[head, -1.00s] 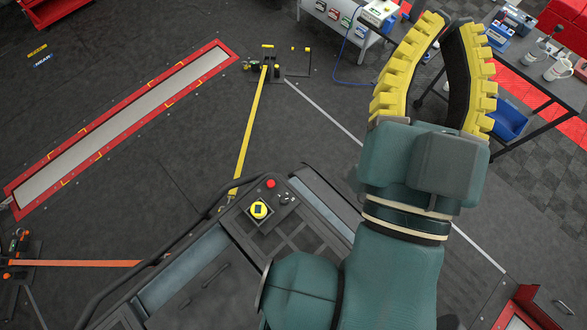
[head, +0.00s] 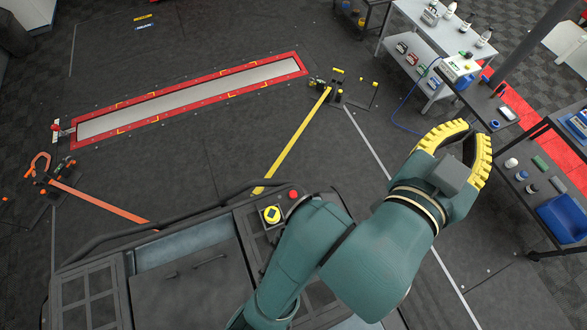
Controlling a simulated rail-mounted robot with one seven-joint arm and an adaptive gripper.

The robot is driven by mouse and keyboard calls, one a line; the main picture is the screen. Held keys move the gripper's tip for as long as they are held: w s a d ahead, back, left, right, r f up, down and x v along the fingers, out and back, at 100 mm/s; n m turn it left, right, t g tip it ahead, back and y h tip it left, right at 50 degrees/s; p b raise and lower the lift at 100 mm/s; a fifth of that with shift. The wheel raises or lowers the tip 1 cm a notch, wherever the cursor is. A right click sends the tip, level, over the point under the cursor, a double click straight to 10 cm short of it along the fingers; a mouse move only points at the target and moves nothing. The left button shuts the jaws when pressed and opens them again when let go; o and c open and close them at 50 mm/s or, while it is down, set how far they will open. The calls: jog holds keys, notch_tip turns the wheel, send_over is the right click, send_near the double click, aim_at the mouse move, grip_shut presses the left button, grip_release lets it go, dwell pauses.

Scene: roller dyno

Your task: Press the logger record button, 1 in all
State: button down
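A white boxy device (head: 461,67) with a small yellow spot on top sits on the upper shelf of the cart at the upper right in the head view. It may be the logger, but the record button is too small to make out for certain. My gripper (head: 470,127) has yellow ribbed fingers that curve toward each other; the tips appear to come together with nothing held. In the picture it is below the white device, apart from it, over the floor near the dark bench.
The cart (head: 392,52) holds bottles and small instruments. A dark bench at right carries a blue bin (head: 562,218) and small containers. A console at the bottom has a yellow-ringed button (head: 272,214) and a red button (head: 293,195). A dark post rises at the upper right.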

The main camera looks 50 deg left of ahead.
jog(key=w+a+f+n+g+b, duration=0.1)
jog(key=w+a+f+g+b, duration=0.15)
jog(key=a+f, duration=0.65)
jog(key=n+g+h+b, duration=0.2)
jog(key=n+g+b, duration=0.25)
jog(key=g, duration=0.35)
send_over(297, 193)
notch_tip(297, 193, down, 33)
jog(key=shift+s+r+n, duration=0.15)
jog(key=shift+r+n, duration=0.1)
jog(key=shift+n, duration=0.1)
notch_tip(297, 193, down, 7)
jog(key=b, duration=0.6)
jog(key=shift+b, duration=0.4)
jog(key=shift+f+b, duration=0.3)
jog(key=shift+f, duration=0.6)
jog(key=shift+f, duration=0.1)
jog(key=shift+f, duration=0.35)
